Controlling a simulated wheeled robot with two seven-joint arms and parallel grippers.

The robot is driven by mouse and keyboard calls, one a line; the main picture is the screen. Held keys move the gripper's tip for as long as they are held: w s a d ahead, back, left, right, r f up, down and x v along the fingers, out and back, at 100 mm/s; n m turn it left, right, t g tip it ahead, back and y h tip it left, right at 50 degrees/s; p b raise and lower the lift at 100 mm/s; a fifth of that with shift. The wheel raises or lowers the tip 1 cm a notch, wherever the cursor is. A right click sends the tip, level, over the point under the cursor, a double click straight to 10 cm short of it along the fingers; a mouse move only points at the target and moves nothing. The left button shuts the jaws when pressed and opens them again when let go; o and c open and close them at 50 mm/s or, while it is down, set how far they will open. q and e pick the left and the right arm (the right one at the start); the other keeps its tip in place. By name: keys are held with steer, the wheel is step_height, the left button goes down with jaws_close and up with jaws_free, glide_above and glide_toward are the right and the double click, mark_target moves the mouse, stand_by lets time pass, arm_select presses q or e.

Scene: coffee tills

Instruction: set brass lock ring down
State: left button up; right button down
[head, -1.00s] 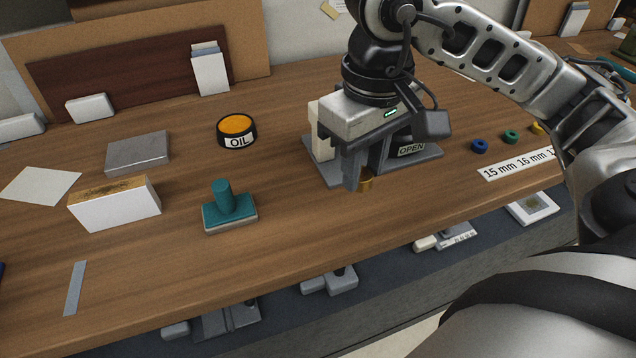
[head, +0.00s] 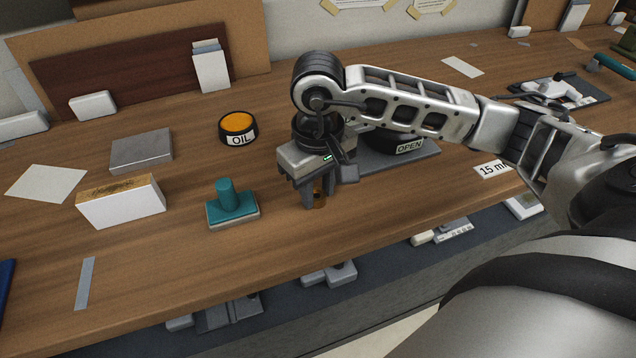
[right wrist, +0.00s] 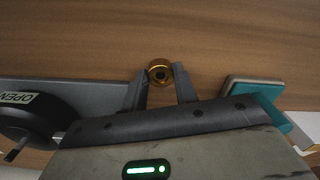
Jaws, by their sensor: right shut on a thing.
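My right gripper (head: 316,200) is shut on the ring, low over the wooden bench (head: 280,240), between the teal stamp and the OPEN base. I cannot tell whether the ring touches the wood. The gripper also shows in the right wrist view (right wrist: 160,80). My left gripper is not in view.
The teal stamp (head: 229,203) stands close to the left of the gripper. The grey base with the OPEN label (head: 410,146) is close to its right. The OIL tin (head: 238,128) stands behind the stamp. Bare wood lies in front of the gripper.

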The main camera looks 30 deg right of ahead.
steer(key=shift+f, duration=0.2)
steer(key=c, duration=1.1)
jaws_free()
steer(key=shift+r, duration=0.25)
step_height(320, 180, up, 12)
steer(key=shift+b, duration=0.3)
steer(key=shift+f, duration=0.1)
